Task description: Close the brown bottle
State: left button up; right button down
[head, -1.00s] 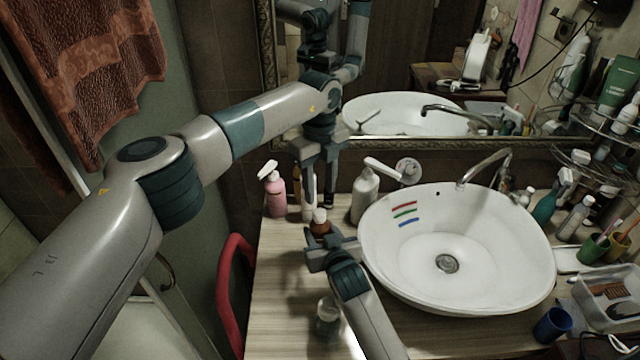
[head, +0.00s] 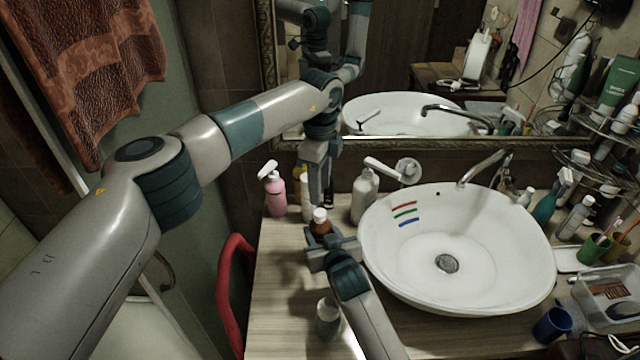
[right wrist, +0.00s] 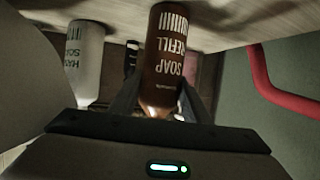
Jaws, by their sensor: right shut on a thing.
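The brown bottle (head: 320,228) stands upright on the counter, left of the basin, with a white cap (head: 320,214) at its top. In the right wrist view the brown bottle (right wrist: 166,55) appears upside down, with a "SOAP REFILL" label. My right gripper (head: 330,246) is shut on the brown bottle from the front; its fingers also show in the right wrist view (right wrist: 158,98). My left gripper (head: 317,203) points down, its tips just above or behind the cap. Its fingers overlap in the head view, so their gap and any contact with the cap are unclear.
A pink pump bottle (head: 274,192) and a white pump bottle (head: 365,195) stand close by. The white basin (head: 500,290) is at the right. A clear bottle (head: 328,318) stands near my right forearm. A red rail (head: 230,290) runs along the left edge.

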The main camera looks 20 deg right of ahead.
aim_at(320, 212)
pick_arm(q)
jog(key=shift+f, duration=3.95)
jog(key=shift+c, duration=0.6)
grip_shut()
